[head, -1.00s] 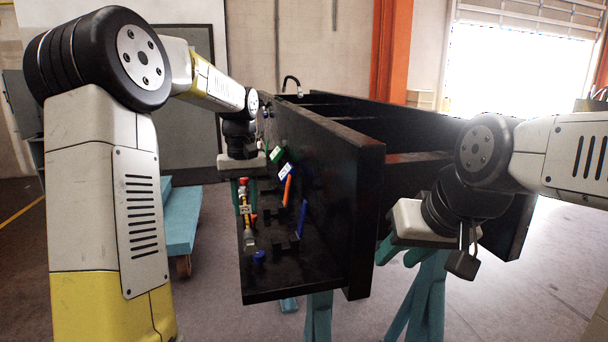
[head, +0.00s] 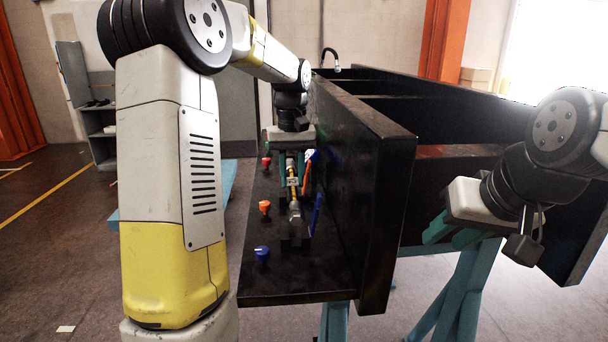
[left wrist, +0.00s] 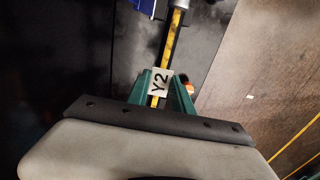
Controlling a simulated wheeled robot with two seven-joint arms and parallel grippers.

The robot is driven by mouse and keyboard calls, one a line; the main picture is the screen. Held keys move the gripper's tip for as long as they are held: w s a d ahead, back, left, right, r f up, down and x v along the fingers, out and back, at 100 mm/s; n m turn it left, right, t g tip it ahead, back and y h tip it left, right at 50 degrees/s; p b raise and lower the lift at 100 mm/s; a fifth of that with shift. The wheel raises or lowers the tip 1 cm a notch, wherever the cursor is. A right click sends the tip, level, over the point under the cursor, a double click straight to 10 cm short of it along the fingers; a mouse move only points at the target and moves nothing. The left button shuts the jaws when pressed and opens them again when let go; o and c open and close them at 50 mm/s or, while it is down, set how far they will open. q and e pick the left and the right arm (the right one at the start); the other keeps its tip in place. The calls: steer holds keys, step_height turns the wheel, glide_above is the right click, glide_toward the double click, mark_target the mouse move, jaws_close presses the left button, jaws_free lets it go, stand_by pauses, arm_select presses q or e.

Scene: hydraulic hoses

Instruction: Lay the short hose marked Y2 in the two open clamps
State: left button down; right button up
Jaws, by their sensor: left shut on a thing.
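My left gripper (head: 291,178) is shut on the short hose (head: 293,188), a yellow-and-black hose with metal ends. Its white Y2 label shows in the left wrist view (left wrist: 159,84) between the green fingers. The hose is above the black shelf, over the row of black clamps, lengthwise along the panel. A dark clamp block (head: 291,242) shows below its near end. I cannot tell whether the hose touches the clamps. My right gripper (head: 452,236) is empty, its fingers apart.
Red (head: 266,162), orange (head: 264,207) and blue (head: 262,254) knobs stand along the left of the shelf (head: 300,287). The tall black panel (head: 365,170) rises right of the clamps. My right gripper is beyond that panel, near the teal stand legs (head: 463,290).

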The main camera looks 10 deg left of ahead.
arm_select(q)
steer(key=shift+f, duration=2.65)
steer(key=shift+f, duration=1.6)
steer(key=c, duration=1.1)
jaws_free()
steer(key=shift+o, duration=0.2)
steer(key=shift+r, duration=3.85)
steer(key=shift+s, duration=0.1)
steer(key=s+d+r+m+t+h, duration=0.1)
steer(key=s+r+m+t, duration=0.1)
steer(key=s, duration=1)
steer(key=s+d+r+m+t+h, duration=0.1)
steer(key=s+t, duration=0.3)
steer(key=s, duration=0.8)
steer(key=shift+r+m, duration=0.4)
steer(key=shift+r, duration=0.2)
